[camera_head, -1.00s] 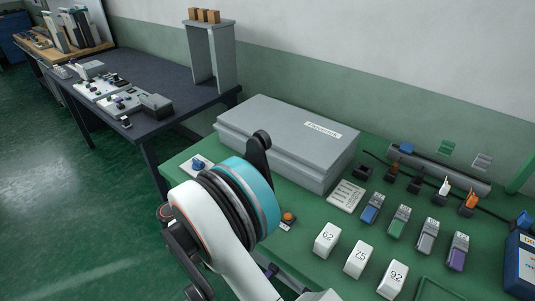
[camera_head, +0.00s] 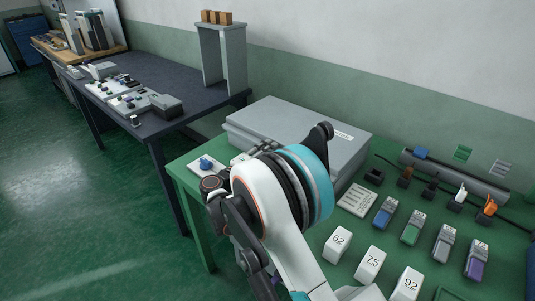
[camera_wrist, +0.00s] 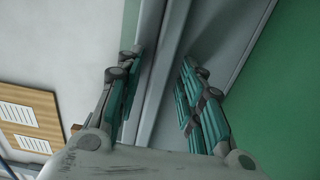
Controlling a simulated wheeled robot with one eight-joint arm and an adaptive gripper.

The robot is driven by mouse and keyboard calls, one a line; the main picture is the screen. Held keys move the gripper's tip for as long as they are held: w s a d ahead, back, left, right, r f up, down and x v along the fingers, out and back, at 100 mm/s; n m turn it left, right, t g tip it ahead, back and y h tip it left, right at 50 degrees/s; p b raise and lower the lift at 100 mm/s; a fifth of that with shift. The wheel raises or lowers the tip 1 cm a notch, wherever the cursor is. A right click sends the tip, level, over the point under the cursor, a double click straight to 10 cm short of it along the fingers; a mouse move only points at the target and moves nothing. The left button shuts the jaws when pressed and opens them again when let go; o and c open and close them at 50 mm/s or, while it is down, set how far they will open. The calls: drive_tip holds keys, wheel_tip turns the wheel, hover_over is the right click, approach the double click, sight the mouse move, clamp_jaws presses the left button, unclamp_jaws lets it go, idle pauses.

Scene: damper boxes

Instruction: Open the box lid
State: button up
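The grey box (camera_head: 350,168) stands on the green table against the wall, and its lid (camera_head: 285,118) is down on it in the head view. My arm covers the box's front and part of the lid label. In the wrist view the box's long grey edge (camera_wrist: 165,65) runs between the fingers of my gripper (camera_wrist: 161,75). The two teal-padded fingers are spread apart, one on each side of this edge. I cannot tell whether either finger touches it. In the head view the fingers are mostly hidden behind my arm.
White blocks (camera_head: 370,263) marked with numbers, coloured connectors (camera_head: 412,230) and a label card (camera_head: 357,200) lie right of the box. A blue knob on a plate (camera_head: 207,165) is at the table's left corner. A dark table (camera_head: 190,95) stands further left.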

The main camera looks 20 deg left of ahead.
clamp_jaws()
